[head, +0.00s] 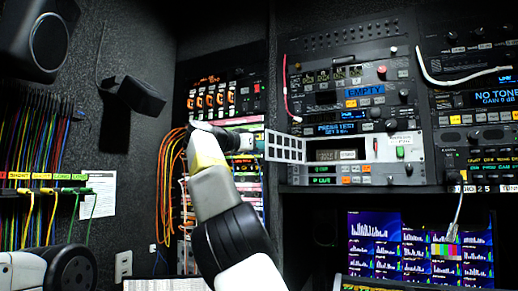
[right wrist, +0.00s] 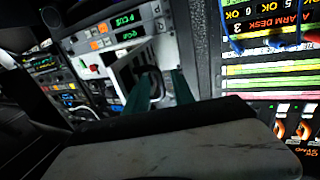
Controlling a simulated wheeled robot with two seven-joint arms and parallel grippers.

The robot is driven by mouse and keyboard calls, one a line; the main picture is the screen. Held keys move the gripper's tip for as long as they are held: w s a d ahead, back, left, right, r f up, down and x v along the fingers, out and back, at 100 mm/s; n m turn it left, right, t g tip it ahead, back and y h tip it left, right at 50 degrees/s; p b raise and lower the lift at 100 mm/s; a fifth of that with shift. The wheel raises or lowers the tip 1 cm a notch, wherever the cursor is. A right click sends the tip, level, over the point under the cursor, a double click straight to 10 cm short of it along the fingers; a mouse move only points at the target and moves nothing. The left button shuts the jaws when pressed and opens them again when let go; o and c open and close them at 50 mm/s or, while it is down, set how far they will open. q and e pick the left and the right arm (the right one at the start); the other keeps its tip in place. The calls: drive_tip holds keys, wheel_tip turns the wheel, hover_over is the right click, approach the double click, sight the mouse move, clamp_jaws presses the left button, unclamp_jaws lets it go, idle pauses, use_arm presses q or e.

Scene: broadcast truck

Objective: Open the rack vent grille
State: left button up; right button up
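The vent grille (head: 285,147) is a pale panel with rows of dark slots at the left end of a light rack unit in the head view. Its left edge reaches past the rack's edge, so it looks swung outward. My right gripper (head: 258,142) is at the grille's left edge. In the right wrist view its two green fingers (right wrist: 163,90) are apart, with the grille (right wrist: 128,68) and a dark loop-like part just beyond and between them. I cannot tell whether they touch it. My left gripper is out of view; only part of my left arm shows at lower left.
Orange cables (head: 172,170) hang left of my right gripper beside a rack with lit modules. A red cable (head: 287,90) hangs down close above the grille. Monitor screens (head: 420,248) are below the rack at right. A dark wall speaker (head: 40,40) is at upper left.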

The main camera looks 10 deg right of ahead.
drive_tip(key=v, duration=0.7)
drive_tip(key=shift+s+a, duration=0.15)
drive_tip(key=shift+a, duration=0.05)
